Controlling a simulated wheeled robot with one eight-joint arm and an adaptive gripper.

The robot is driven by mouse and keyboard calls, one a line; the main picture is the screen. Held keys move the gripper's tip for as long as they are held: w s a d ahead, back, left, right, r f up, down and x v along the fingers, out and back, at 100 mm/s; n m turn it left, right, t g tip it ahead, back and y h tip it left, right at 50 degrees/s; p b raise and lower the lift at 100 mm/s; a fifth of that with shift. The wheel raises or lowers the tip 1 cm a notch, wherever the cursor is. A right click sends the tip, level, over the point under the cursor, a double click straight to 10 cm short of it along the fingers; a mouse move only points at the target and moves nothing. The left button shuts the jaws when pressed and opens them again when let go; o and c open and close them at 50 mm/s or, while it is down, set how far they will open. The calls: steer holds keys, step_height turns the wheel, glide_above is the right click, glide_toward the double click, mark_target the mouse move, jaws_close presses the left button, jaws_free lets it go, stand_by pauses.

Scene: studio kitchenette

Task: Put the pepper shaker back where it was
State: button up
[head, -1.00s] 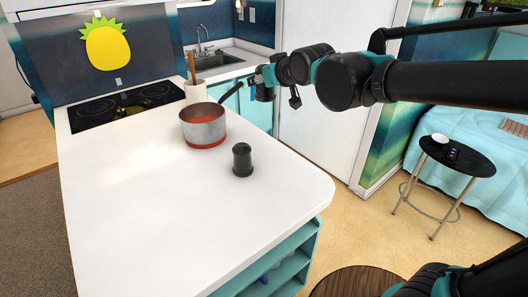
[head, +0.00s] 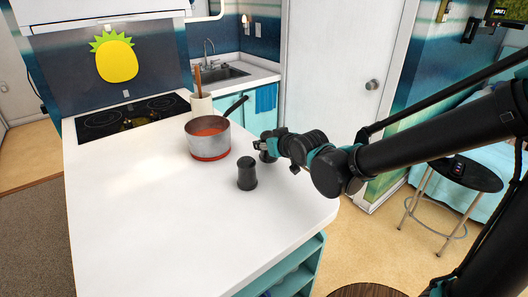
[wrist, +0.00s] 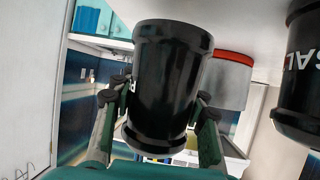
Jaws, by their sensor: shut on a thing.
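My gripper (wrist: 158,118) is shut on a black cylindrical shaker (wrist: 168,80), one finger on each side of it. No lettering shows on the held shaker. The wrist picture is upside down, with the counter at its top. In the head view my gripper (head: 266,148) is low over the white counter, right of the pot, and largely hides the held shaker. I cannot tell if its base touches the counter. A second black shaker (head: 247,175) stands upright on the counter. In the wrist view, this shaker (wrist: 300,85) reads "SAL" and is apart from the held one.
A metal pot (head: 208,142) with a red base and red contents stands left of my gripper, its dark handle pointing right. Behind it are a utensil crock (head: 201,105) and a cooktop (head: 130,117). The counter's (head: 150,220) front and left are clear. A black stool (head: 466,175) stands at right.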

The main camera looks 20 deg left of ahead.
mark_target(264, 151)
steer(key=shift+f, duration=1.75)
steer(key=o, duration=1.4)
steer(key=shift+f, duration=0.1)
steer(key=shift+o, duration=0.2)
steer(key=shift+d, duration=0.1)
steer(key=shift+v, duration=6)
